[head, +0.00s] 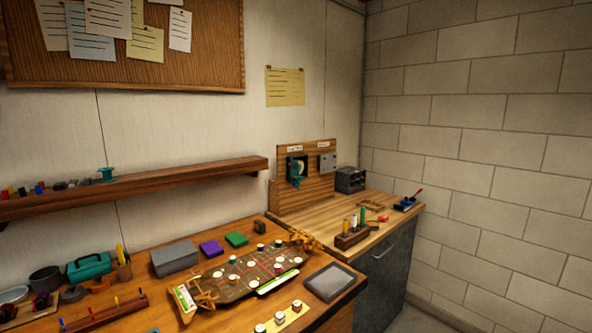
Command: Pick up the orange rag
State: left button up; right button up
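I cannot make out an orange rag in the head view. A small orange item (97,286) sits near the left end of the workbench, and it is too small to tell what it is. A flat purple piece (211,248) and a flat green piece (236,239) lie behind the long board-like chassis (228,283); I cannot tell if they are cloth. Neither of my grippers is in view.
The wooden workbench holds a grey box (174,257), a teal toolbox (89,266), a dark grey tray (331,281) and several small parts. A shelf (150,182) runs along the wall. A second bench (345,217) stands in the corner by the block wall.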

aim_at(383, 218)
jog(key=i+l+u, duration=0.1)
jog(key=l, duration=0.35)
jog(key=i+l+u, duration=0.15)
jog(key=l, duration=0.3)
jog(key=l+u, duration=0.1)
jog(key=l, duration=0.35)
